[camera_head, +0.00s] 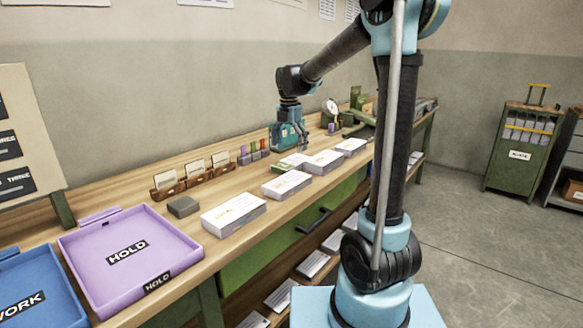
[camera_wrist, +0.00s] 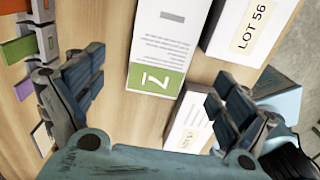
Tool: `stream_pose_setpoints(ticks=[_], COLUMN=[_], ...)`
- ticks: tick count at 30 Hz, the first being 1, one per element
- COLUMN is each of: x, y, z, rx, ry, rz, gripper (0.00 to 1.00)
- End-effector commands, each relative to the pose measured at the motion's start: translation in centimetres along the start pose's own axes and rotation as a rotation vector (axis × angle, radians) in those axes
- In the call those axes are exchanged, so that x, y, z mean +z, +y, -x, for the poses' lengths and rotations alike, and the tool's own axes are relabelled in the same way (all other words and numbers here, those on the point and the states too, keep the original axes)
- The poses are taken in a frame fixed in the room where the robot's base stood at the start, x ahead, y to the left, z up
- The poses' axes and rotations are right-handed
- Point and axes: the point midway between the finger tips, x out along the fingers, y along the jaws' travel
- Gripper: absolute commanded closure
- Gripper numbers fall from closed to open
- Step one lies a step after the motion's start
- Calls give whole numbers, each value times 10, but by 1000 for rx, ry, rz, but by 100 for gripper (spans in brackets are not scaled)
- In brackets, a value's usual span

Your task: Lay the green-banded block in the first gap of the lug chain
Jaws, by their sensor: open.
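The green-banded block (camera_wrist: 171,45) is a flat white printed block with a green band (camera_wrist: 156,80) bearing a numeral. It lies on the wooden bench, and in the head view it shows partly (camera_head: 291,163) just below my gripper (camera_head: 289,146). I cannot make out the lug chain with certainty in either view.
White lettered blocks (camera_head: 233,213) stand in a row along the bench front; one marked LOT 56 (camera_wrist: 246,28) is close to the right finger. Coloured tabs (camera_wrist: 22,48) lie left. A purple HOLD tray (camera_head: 90,247), grey block (camera_head: 183,206) and green equipment (camera_head: 357,101) are also on the bench.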

Motion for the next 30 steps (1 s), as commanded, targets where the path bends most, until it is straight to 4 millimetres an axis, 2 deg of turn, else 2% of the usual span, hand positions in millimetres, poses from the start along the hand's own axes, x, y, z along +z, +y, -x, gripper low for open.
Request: stream_pose_setpoints(ticks=[7,16,26,28,30], x=[-1,-3,-3,-3,-3], y=[0,-1,-1,-1,-1], z=[-14,-51,-58,-58,-58], rx=[0,2,3,3,3], ry=[0,-1,-1,-1,-1], rz=[0,0,1,1,1], gripper=[6,6,6,17,33])
